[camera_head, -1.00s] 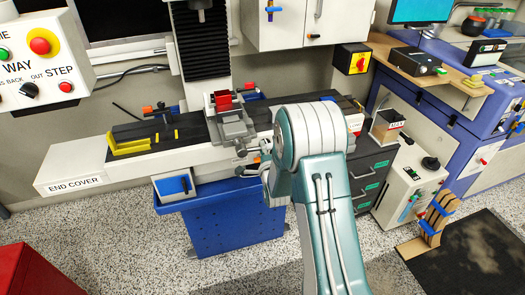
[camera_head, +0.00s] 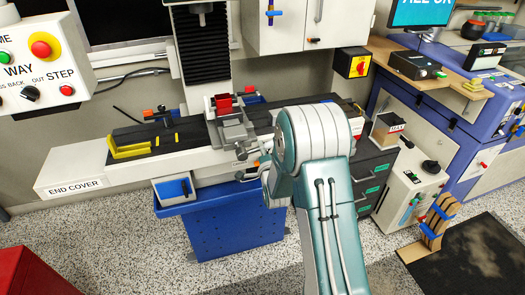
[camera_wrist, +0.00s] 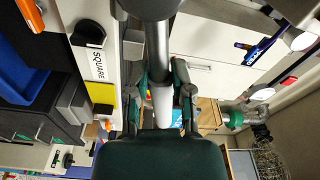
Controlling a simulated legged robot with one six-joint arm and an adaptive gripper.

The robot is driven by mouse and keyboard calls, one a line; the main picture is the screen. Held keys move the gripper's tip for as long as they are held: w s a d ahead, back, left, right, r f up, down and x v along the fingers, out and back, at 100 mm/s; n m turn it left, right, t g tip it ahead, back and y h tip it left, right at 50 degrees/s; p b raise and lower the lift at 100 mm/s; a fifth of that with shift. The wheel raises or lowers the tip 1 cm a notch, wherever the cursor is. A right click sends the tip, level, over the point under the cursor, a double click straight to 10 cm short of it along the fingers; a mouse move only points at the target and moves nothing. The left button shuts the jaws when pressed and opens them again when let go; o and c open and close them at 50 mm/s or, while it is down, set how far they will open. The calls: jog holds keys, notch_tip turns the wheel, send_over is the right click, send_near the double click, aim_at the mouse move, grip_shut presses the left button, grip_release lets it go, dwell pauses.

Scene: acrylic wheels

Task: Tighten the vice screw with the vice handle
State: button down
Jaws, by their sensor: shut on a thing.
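The grey vice (camera_head: 234,130) stands on the dark machine table, with a red block (camera_head: 223,104) at its jaws. The vice screw end (camera_head: 241,153) shows at the front of the vice, just left of my arm. In the wrist view, the metal vice handle (camera_wrist: 161,62) runs down from the top centre. My gripper (camera_wrist: 167,85) is shut on the handle, with one dark finger on each side of its pale lower part. The join between handle and screw is hard to make out. My arm hides most of the gripper in the head view.
A blue bin (camera_head: 225,230) stands under the machine table. Dark drawers (camera_head: 372,175) and a white cabinet (camera_head: 412,190) stand to the right of my arm. A control box (camera_head: 40,52) is at the upper left.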

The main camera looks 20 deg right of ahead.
jog(key=shift+w, duration=1.45)
dwell(0.4)
jog(key=f+m, duration=0.1)
jog(key=m, duration=0.2)
jog(key=shift+d+f, duration=0.1)
jog(key=shift+f, duration=0.3)
jog(key=shift+s, duration=0.8)
jog(key=shift+s, duration=1.05)
jog(key=s, duration=0.4)
dwell(0.4)
